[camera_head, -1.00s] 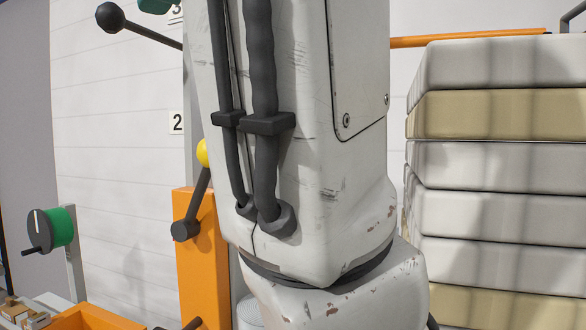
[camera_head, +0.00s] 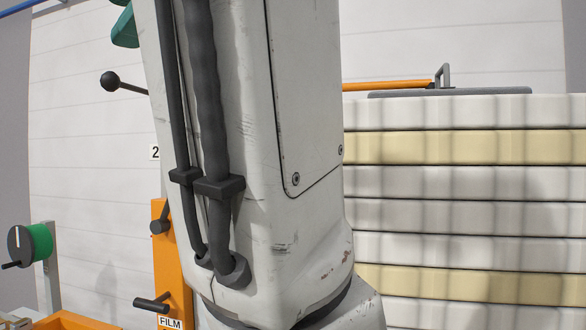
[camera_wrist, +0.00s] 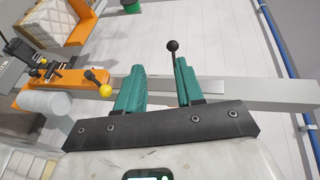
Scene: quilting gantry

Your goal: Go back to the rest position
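My gripper (camera_wrist: 158,72) shows in the wrist view with two green fingers set apart and nothing visible between them. It is open. A grey beam runs behind the fingers, and a black ball-ended lever (camera_wrist: 172,46) shows beside the right finger. In the head view my pale, scuffed arm with its black cables fills the middle. A bit of green at the top left edge of the arm looks like part of my gripper (camera_head: 124,28); the fingertips are not clear there.
A tall stack of white and cream padded slabs (camera_head: 470,183) stands at the right behind my arm. An orange post (camera_head: 172,260) stands close to the arm's left. A green spool (camera_head: 40,241) is at far left. A blue pipe (camera_wrist: 290,100) runs along the wall.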

